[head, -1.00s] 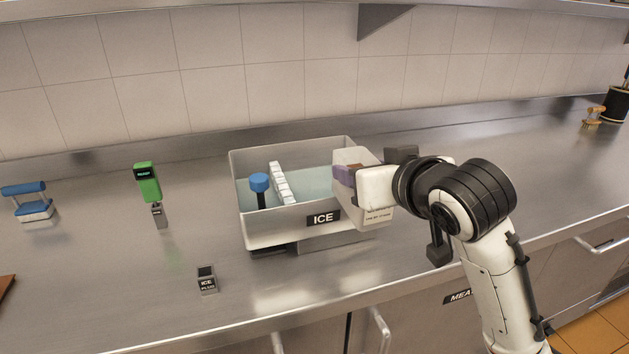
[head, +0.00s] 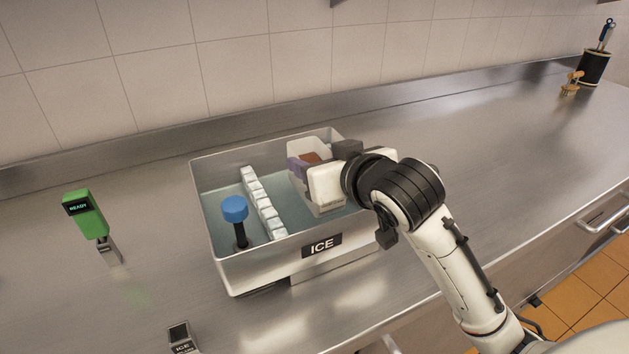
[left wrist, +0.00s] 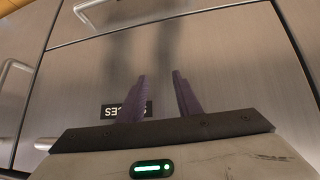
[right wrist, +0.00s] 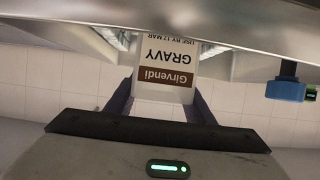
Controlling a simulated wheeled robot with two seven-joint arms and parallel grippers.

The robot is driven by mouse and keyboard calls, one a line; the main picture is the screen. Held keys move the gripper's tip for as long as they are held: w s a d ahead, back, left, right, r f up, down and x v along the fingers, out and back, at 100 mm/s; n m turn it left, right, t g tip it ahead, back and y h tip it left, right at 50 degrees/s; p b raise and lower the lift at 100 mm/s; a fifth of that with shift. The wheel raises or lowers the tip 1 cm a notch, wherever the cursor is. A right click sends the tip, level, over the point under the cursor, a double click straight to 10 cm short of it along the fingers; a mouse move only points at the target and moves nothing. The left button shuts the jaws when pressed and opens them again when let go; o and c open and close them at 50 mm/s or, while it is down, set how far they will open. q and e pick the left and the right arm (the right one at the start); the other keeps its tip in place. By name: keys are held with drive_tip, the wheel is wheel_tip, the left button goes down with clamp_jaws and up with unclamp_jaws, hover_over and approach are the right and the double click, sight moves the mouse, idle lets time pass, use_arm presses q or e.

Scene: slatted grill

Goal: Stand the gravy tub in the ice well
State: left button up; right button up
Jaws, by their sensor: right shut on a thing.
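The gravy tub (head: 301,190) is pale with a brown patch on top. It is upright inside the right part of the ice well (head: 260,268), a grey open bin marked ICE. My right gripper (head: 308,172) is shut on the tub. In the right wrist view the tub's GRAVY label (right wrist: 168,78) shows upside down between the fingers. The tub's base is partly hidden, and I cannot tell whether it touches the well's floor. My left gripper (left wrist: 160,88) is empty, its fingers apart, facing steel cabinet fronts.
A row of white blocks (head: 262,203) divides the well. A blue-topped tool (head: 235,210) stands left of it. A green READY device (head: 85,213) and a small ICE tag (head: 181,338) are left of the well.

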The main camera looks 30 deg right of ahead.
drive_tip(key=shift+f, duration=2.1)
drive_tip(key=shift+w, duration=0.1)
drive_tip(key=shift+f, duration=0.2)
drive_tip(key=o, duration=1.5)
